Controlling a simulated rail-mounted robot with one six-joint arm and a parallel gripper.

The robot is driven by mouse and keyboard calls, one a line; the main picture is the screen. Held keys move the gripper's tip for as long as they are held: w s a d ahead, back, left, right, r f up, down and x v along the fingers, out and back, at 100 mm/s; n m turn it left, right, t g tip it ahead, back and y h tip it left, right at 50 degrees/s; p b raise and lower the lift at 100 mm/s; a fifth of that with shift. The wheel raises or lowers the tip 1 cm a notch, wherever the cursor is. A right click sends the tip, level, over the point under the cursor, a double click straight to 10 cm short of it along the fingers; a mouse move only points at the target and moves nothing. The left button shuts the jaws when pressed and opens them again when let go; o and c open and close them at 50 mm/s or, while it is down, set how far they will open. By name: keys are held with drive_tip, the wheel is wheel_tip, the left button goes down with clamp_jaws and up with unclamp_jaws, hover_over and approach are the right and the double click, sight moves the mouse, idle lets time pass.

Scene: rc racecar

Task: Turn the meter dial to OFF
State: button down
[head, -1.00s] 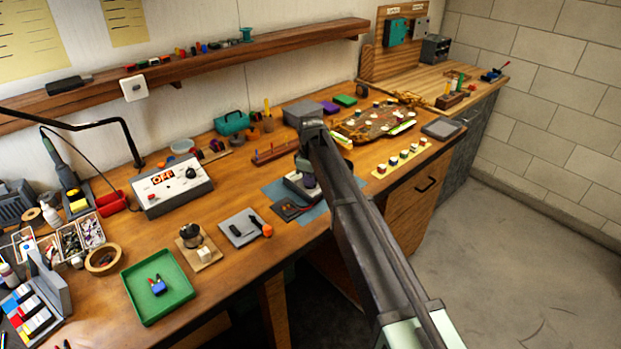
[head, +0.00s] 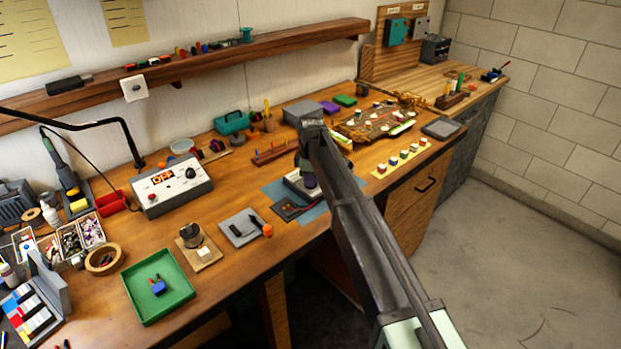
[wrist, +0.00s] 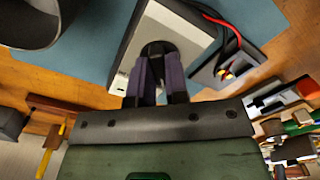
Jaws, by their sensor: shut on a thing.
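The meter (wrist: 185,30) is a grey-white box with a dark edge, lying on a blue mat (wrist: 85,62). It also shows in the head view (head: 297,188), partly hidden by my arm. Its round black dial (wrist: 158,50) is between the fingertips of my gripper (wrist: 160,62). My gripper is shut on the dial, pointing down at the meter face. The dial's pointer and any OFF mark are hidden by the fingers or too small to read. In the head view my gripper (head: 306,178) is over the meter, mostly behind my arm.
Red and black leads (wrist: 232,40) run from the meter to a dark tray (wrist: 228,72) beside it. A grey pad (head: 244,228) and a green tray (head: 135,300) lie nearer the front.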

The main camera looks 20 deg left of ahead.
drive_tip(key=c, duration=1.1)
unclamp_jaws()
wheel_tip(320, 180, up, 11)
drive_tip(key=p, duration=1)
drive_tip(key=shift+f+p, duration=0.1)
drive_tip(key=shift+p, duration=0.3)
